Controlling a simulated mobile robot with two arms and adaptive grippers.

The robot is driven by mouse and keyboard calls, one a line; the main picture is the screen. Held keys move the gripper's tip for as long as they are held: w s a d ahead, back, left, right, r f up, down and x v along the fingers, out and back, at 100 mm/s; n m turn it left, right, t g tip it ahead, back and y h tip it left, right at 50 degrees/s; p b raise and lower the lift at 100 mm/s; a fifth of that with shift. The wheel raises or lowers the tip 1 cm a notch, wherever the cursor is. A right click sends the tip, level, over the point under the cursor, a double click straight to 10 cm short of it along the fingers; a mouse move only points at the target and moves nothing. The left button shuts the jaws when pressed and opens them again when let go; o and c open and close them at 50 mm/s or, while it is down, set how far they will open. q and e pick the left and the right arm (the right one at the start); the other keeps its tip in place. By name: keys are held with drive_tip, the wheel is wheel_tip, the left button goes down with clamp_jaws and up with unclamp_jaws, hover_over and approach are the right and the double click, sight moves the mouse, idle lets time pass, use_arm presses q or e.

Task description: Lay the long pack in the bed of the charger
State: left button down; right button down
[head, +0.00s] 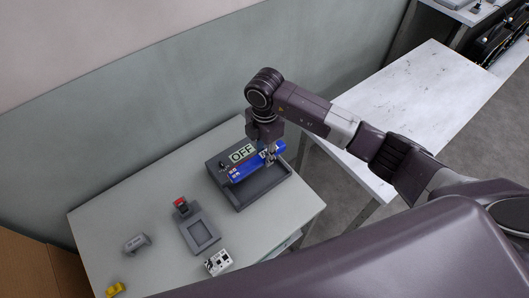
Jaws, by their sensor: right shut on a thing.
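The long blue pack (245,167) lies lengthwise across the dark grey charger (262,194) on the table. My right gripper (270,155) comes down from above and is shut on the pack near its right end. The pack is over the upper part of the charger's recess. I cannot tell whether it rests on the bed or hangs just above it. An "OFF" sign (242,153) shows behind the pack at the charger's back side. The gripper hides part of the pack's right end. My left gripper is not in view.
On the light table (150,205) stand a smaller grey holder (201,232) with a red button (180,202), a grey piece (136,243), a yellow piece (116,289) and a black-and-white block (218,262). A wall runs behind. A white bench (425,110) stands at right.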

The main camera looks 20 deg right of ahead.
drive_tip(key=b, duration=0.7)
hover_over(265, 179)
drive_tip(key=shift+f, duration=4.95)
drive_tip(key=shift+f+b, duration=1.25)
drive_tip(key=shift+f, duration=0.2)
drive_tip(key=c, duration=1.5)
unclamp_jaws()
drive_tip(key=shift+c, duration=0.2)
drive_tip(key=shift+r, duration=0.1)
